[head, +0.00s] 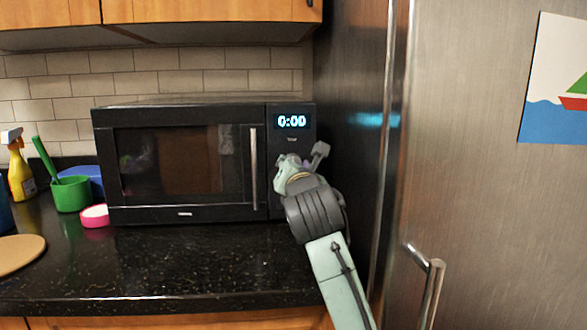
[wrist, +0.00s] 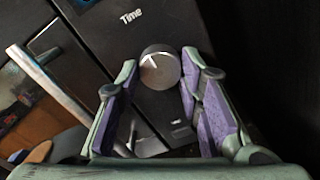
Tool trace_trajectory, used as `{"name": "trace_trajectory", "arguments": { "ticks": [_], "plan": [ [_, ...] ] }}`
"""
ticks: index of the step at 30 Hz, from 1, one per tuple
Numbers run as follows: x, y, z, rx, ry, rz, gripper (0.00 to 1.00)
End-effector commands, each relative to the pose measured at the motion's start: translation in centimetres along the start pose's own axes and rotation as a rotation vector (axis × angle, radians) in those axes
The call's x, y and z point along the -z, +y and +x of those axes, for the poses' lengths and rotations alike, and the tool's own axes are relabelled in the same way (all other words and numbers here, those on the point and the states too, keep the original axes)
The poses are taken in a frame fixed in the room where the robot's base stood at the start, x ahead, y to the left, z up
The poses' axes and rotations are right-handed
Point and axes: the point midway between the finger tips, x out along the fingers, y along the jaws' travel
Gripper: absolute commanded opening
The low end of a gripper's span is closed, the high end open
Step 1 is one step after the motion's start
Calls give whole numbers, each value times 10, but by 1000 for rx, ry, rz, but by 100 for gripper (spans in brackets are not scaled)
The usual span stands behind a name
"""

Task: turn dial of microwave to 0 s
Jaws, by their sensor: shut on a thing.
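The black microwave (head: 180,208) stands on the counter with its door shut. Its display (head: 291,121) reads 0:00. In the wrist view, the round grey dial (wrist: 160,68) sits on the panel below the word "Time", with a light pointer mark near its upper left. My gripper (wrist: 159,78) has its purple-padded fingers on both sides of the dial and is shut on it. In the head view, my gripper (head: 291,161) is at the right-hand control panel and hides the dial.
The steel fridge (head: 480,190) stands close to the right of my arm. The microwave's door handle (head: 253,168) is just left of my gripper. A green cup (head: 72,195), a pink-and-white item (head: 95,216) and a spray bottle (head: 20,172) stand at left. The front counter is mostly clear.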

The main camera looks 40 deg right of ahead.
Motion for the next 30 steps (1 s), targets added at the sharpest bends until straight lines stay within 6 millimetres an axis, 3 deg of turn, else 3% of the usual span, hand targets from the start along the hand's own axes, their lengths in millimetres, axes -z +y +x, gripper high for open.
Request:
{"name": "trace_trajectory", "arguments": {
  "ticks": [5,6,14,24,30],
  "plan": [
    [0,0,0,0,0,-2,6],
    [0,0,0,0,0,-2,35],
    [0,0,0,0,0,0,53],
    [0,0,-2,0,-1,1,54],
    [0,0,-27,-1,-2,1,54]
  ]
}}
